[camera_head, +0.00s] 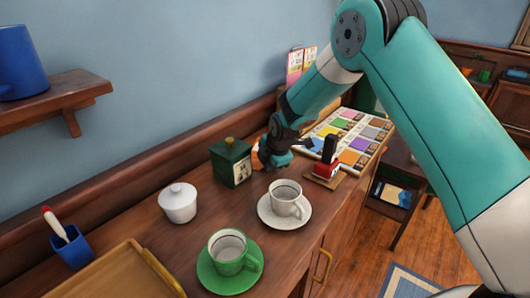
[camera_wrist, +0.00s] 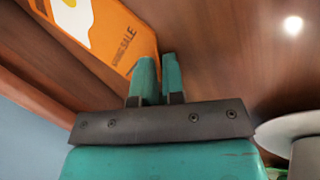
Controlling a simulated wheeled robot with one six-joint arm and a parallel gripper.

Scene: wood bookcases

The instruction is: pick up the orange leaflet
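The orange leaflet shows in the wrist view (camera_wrist: 105,30), lying on the wood top, with a white-and-yellow picture and the words "SPRING SALE". In the head view only a small orange part (camera_head: 256,158) shows between the green box and my gripper; the rest is hidden. My gripper (camera_head: 279,162) is low over the counter beside it. In the wrist view its two teal fingers (camera_wrist: 160,78) stand a narrow gap apart, with wood visible between them. The leaflet's near corner lies by the left finger and partly behind it; I cannot tell whether they touch.
A green box (camera_head: 231,164) stands left of my gripper. A white cup (camera_head: 286,198) on a saucer is in front, and a red-and-black device (camera_head: 325,170) and colour chart (camera_head: 345,140) are right. A white lidded pot (camera_head: 178,204) and green cup (camera_head: 228,252) stand nearer.

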